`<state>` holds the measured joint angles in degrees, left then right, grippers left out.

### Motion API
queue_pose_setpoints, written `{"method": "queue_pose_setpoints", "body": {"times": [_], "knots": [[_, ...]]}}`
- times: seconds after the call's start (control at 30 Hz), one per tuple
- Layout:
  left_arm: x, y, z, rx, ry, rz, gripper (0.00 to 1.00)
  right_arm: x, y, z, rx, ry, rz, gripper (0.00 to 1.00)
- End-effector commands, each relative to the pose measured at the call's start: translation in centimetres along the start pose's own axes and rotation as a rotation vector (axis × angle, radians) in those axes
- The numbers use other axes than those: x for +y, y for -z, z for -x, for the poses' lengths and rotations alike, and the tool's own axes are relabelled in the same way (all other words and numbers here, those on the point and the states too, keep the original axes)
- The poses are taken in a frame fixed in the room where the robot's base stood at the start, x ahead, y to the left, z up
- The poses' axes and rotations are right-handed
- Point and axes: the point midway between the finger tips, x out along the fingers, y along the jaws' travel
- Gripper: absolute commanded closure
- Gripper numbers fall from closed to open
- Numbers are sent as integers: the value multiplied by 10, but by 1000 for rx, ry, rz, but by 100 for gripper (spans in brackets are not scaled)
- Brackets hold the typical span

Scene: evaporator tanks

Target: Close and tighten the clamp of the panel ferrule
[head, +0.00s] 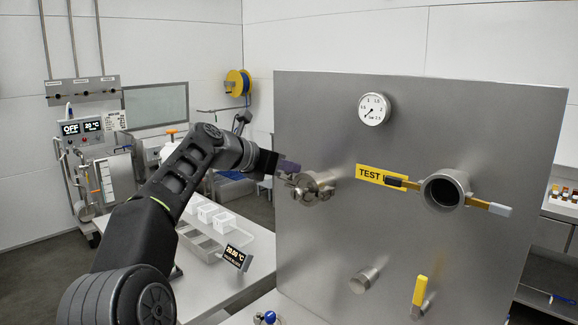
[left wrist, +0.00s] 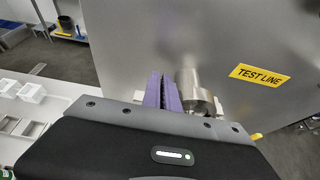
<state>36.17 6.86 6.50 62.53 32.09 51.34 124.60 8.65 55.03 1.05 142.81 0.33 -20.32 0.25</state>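The panel ferrule with its steel clamp (head: 316,187) sticks out of the steel panel, left of the yellow label. In the left wrist view the round steel fitting (left wrist: 194,88) is just right of my fingers. My left gripper (head: 287,166) is at the clamp's upper left side. Its purple fingers (left wrist: 162,92) are close together with only a thin dark gap between them. I cannot tell whether they touch the clamp or hold a part of it. The clamp's bolt side is small and partly hidden. My right gripper is not in view.
The steel panel (head: 320,110) carries a gauge (head: 374,108), a TEST LINE label (left wrist: 259,75), an open pipe port (head: 445,190) with side handles, a lower steel stub (head: 363,281) and a yellow-handled valve (head: 420,291). White bins (head: 207,212) stand on the table at left.

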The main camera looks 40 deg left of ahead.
Motion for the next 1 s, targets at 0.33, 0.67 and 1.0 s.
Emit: {"method": "queue_pose_setpoints", "body": {"times": [0.33, 0.67, 1.0], "knots": [[3, -7, 2, 7, 244, -95, 100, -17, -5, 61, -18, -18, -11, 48], [1, 0, 0, -1, 362, -152, 100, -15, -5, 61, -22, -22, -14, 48], [1, 0, 0, -1, 361, -151, 87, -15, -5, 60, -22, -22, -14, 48]]}}
